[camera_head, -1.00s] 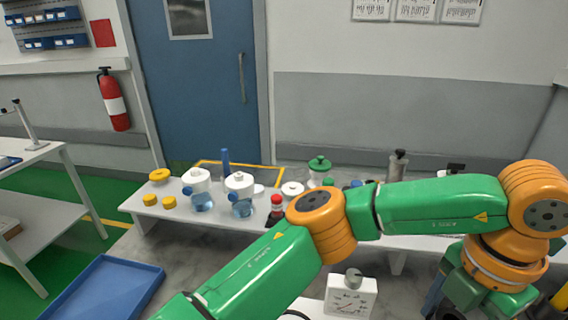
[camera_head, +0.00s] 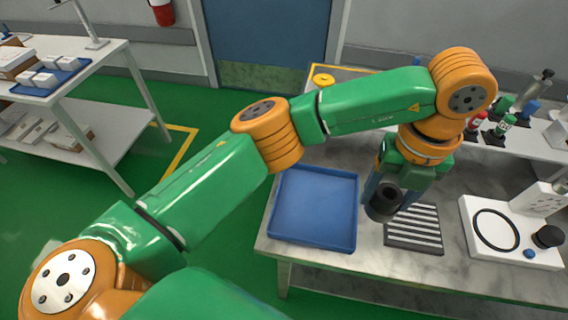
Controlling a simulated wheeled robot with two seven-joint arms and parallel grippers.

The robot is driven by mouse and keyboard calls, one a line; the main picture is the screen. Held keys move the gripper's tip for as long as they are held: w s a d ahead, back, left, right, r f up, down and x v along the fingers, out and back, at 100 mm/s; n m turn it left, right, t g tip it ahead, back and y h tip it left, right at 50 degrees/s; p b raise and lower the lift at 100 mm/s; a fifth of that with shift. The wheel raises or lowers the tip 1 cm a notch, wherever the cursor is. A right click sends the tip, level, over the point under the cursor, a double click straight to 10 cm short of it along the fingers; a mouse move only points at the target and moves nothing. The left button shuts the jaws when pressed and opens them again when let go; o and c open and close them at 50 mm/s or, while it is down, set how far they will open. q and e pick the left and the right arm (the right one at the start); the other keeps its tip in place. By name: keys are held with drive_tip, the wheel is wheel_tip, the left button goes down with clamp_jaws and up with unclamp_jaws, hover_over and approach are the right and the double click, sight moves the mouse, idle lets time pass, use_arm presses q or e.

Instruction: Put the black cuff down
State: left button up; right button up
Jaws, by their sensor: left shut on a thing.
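My left gripper (camera_head: 380,192) hangs over the table, pointing down, between the blue tray and the striped pad. It is shut on the black cuff (camera_head: 384,202), a short dark cylinder with a round opening facing the camera. The fingers are mostly hidden by the wrist and the cuff. The cuff appears above the table beside the tray's right wall; its exact height is hard to tell. The blue tray (camera_head: 313,243) lies empty at the table's left end. My right gripper is out of view.
A black-and-white striped pad (camera_head: 413,243) lies right of the tray. A white board (camera_head: 482,244) with a black ring and a black knob lies farther right. A raised shelf (camera_head: 540,140) with bottles runs along the back. A white side cart (camera_head: 105,155) stands at left.

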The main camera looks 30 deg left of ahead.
use_arm(q)
drive_tip(key=a+f+p, duration=0.1)
drive_tip(key=a+f, duration=0.2)
drive_tip(key=a, duration=0.1)
drive_tip(key=w+a+f, duration=0.1)
drive_tip(key=a+f, duration=0.2)
drive_tip(key=a, duration=0.1)
drive_tip(key=w+a+f+p, duration=0.1)
drive_tip(key=a+f, duration=0.2)
drive_tip(key=a, duration=0.1)
drive_tip(key=shift+w+f+p, duration=0.25)
drive_tip(key=shift+f+p, duration=0.05)
drive_tip(key=shift+p, duration=0.05)
wheel_tip(320, 180, down, 3)
drive_tip(key=shift+d+r+p, duration=0.1)
drive_tip(key=shift+p, duration=0.65)
drive_tip(key=shift+f+b, duration=0.35)
drive_tip(key=shift+f, duration=0.05)
drive_tip(key=o, duration=1.4)
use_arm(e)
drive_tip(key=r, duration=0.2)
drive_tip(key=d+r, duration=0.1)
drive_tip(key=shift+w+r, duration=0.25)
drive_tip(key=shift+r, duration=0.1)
use_arm(q)
drive_tip(key=shift+r, duration=0.15)
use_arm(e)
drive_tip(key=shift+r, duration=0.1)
